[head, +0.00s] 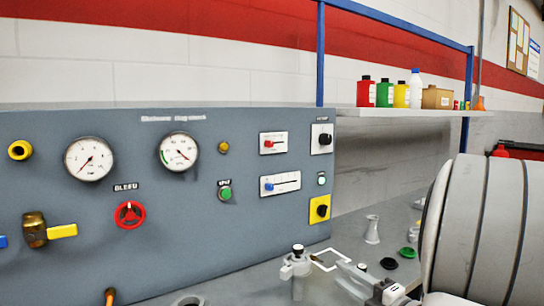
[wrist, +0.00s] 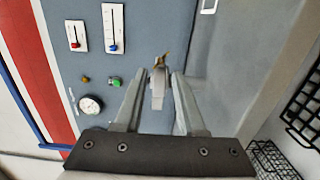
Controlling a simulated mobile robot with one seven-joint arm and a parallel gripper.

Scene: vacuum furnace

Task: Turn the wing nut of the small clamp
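A small grey clamp (head: 297,272) stands on the bench in front of the panel, with a dark-topped knob. A small brass piece (head: 316,258), probably its wing nut, shows at its right. In the wrist view the grey clamp body (wrist: 158,92) lies between the finger lines, with the brass piece (wrist: 164,60) at its far end. My gripper (wrist: 157,76) is open, with a gap on each side of the clamp; how far ahead the clamp lies is unclear.
A shelf (head: 400,112) holds bottles.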

